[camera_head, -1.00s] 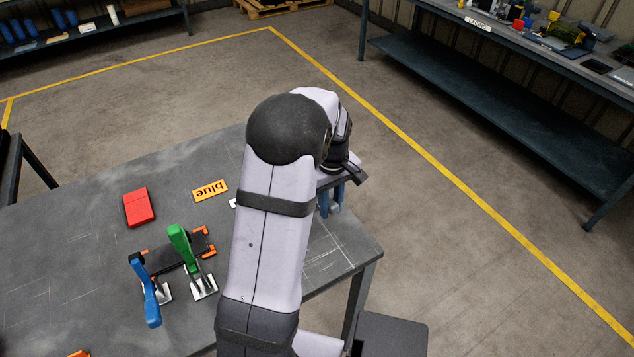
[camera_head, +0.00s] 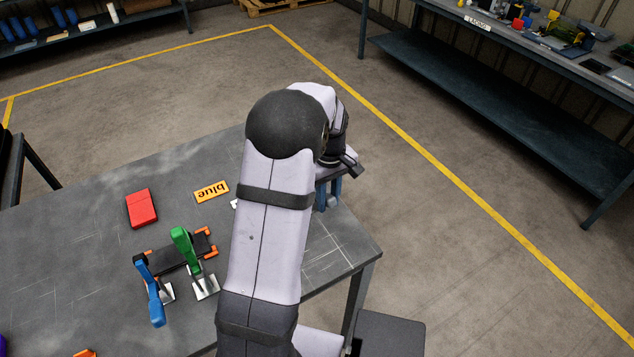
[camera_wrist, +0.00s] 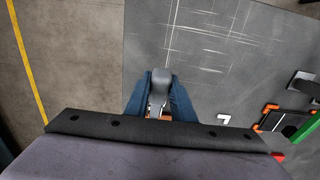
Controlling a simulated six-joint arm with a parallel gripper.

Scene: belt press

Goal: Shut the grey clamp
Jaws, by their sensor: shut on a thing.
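The grey clamp shows in the wrist view as a rounded grey handle (camera_wrist: 160,78) between my blue fingers. A small orange part shows below it. My gripper (camera_wrist: 161,84) is shut on this handle. In the head view my gripper (camera_head: 328,194) is over the right part of the table, with a bit of the grey handle (camera_head: 333,202) at the fingers. My arm hides most of the clamp there, so I cannot tell its lever's full angle.
A green-handled clamp (camera_head: 184,247) and a blue-handled clamp (camera_head: 152,295) stand to the left on the table (camera_head: 75,230). A red box (camera_head: 141,208) and an orange "blue" plate (camera_head: 211,191) lie behind them. The table's right edge is close to my gripper.

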